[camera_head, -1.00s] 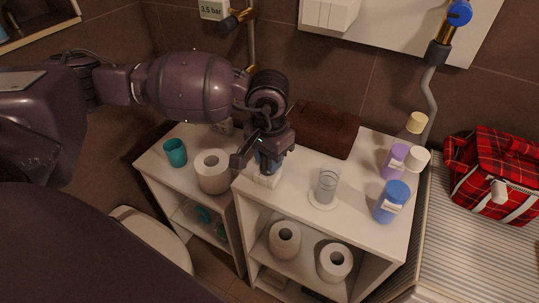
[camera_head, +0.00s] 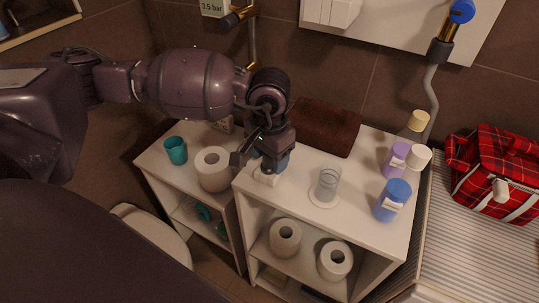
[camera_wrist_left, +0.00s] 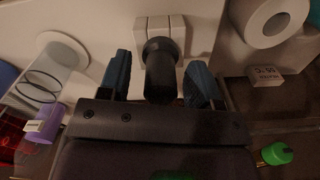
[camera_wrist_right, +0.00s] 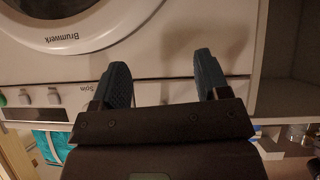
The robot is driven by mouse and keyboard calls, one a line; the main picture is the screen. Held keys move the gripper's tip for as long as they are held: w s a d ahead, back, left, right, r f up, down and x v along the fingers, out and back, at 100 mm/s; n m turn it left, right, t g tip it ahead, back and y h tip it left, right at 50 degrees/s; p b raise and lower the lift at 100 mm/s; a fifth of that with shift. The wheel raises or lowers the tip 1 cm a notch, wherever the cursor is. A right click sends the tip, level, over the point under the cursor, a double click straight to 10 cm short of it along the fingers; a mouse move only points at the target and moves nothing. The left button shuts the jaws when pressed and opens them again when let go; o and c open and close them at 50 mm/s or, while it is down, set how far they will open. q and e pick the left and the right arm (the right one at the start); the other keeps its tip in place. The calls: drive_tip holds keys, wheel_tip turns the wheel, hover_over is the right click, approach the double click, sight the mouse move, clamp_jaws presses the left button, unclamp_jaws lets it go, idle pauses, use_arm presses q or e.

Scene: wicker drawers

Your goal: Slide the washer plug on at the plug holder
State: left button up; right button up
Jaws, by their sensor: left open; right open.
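A dark cylindrical plug (camera_wrist_left: 160,72) shows in the left wrist view against a white blocky holder (camera_wrist_left: 172,28). The holder also shows on the front left of the white shelf top in the head view (camera_head: 266,179). My left gripper (camera_wrist_left: 156,82) is open, with one blue-padded finger on each side of the plug and gaps between. In the head view my left gripper (camera_head: 262,160) points down over the holder and hides the plug. My right gripper (camera_wrist_right: 159,82) is open and empty in front of a white washing machine (camera_wrist_right: 100,45).
A clear glass (camera_head: 327,187) stands right of the holder, with several bottles (camera_head: 392,202) beyond. A toilet roll (camera_head: 212,169) and teal cup (camera_head: 176,150) stand left. A brown box (camera_head: 325,127) is behind. A red plaid bag (camera_head: 497,172) lies far right.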

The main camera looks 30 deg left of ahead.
use_arm(q)
wheel_tip(320, 180, up, 4)
drive_tip(key=shift+w+r, duration=0.1)
wheel_tip(320, 180, up, 5)
drive_tip(key=shift+r+p, duration=0.2)
drive_tip(key=shift+p, duration=0.1)
drive_tip(key=shift+r, duration=0.5)
use_arm(e)
drive_tip(key=shift+w+r, duration=0.15)
drive_tip(key=shift+r, duration=0.2)
